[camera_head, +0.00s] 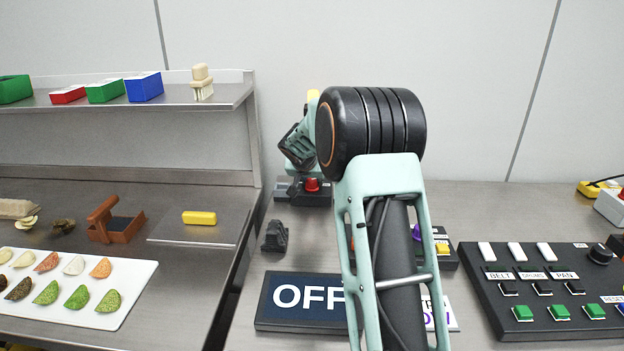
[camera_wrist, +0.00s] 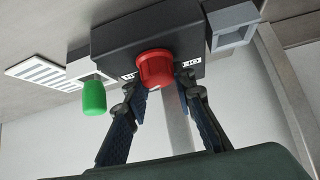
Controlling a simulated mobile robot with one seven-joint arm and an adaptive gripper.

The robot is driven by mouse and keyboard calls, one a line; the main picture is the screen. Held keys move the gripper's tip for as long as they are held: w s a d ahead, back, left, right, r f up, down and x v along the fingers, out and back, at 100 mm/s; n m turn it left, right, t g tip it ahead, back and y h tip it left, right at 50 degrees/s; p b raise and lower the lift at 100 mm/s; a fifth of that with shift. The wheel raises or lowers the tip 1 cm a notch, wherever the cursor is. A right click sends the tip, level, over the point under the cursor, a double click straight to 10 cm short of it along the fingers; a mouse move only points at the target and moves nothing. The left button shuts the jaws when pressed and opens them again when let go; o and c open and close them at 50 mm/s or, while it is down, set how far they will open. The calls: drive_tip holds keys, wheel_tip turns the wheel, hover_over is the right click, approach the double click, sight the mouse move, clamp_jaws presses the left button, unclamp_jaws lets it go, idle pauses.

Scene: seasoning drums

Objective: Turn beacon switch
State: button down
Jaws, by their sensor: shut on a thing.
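A red knob (camera_wrist: 157,66) sticks out from a dark box (camera_wrist: 135,42) with small labels on both sides of the knob in the wrist view. My gripper (camera_wrist: 160,85) has one dark finger on each side of the knob, shut on it. In the head view the red knob (camera_head: 312,184) shows on the dark box (camera_head: 288,192) at the back of the table. There my gripper is mostly hidden behind my arm, and its fingertips cannot be made out.
A green capped part (camera_wrist: 95,96) sits left of the knob. In the head view an OFF sign (camera_head: 300,297) lies at the front, and a button panel (camera_head: 480,300) lies at right. A small black object (camera_head: 275,237) stands before the box.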

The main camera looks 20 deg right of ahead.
drive_tip(key=shift+r+n+p, duration=0.15)
drive_tip(key=shift+n+p, duration=0.15)
drive_tip(key=shift+p, duration=0.25)
drive_tip(key=n+y+p, duration=0.1)
drive_tip(key=p, duration=0.2)
drive_tip(key=n+y+p, duration=0.1)
drive_tip(key=n+p, duration=0.1)
drive_tip(key=p, duration=0.2)
drive_tip(key=shift+r+t+y, duration=0.2)
drive_tip(key=shift+t+y, duration=0.1)
drive_tip(key=shift+t, duration=0.1)
drive_tip(key=n+y+p, duration=0.1)
drive_tip(key=n+p, duration=0.1)
drive_tip(key=p, duration=0.4)
drive_tip(key=shift+y+p, duration=0.3)
drive_tip(key=shift+y, duration=0.1)
drive_tip(key=n+y+p, duration=0.1)
drive_tip(key=p, duration=0.2)
drive_tip(key=shift+a+f+n, duration=0.1)
drive_tip(key=shift+f+n, duration=0.05)
drive_tip(key=shift+n, duration=0.15)
drive_tip(key=shift+f+n+y+p, duration=0.3)
drive_tip(key=shift+n+y, duration=0.6)
drive_tip(key=shift+n, duration=0.2)
drive_tip(key=shift+a+n+g+y+b, duration=0.1)
drive_tip(key=shift+n+g+y+b, duration=0.5)
drive_tip(key=shift+n+b, duration=0.45)
drive_tip(key=shift+s+n+y, duration=0.1)
drive_tip(key=shift+n+y, duration=0.15)
drive_tip(key=shift+y, duration=0.05)
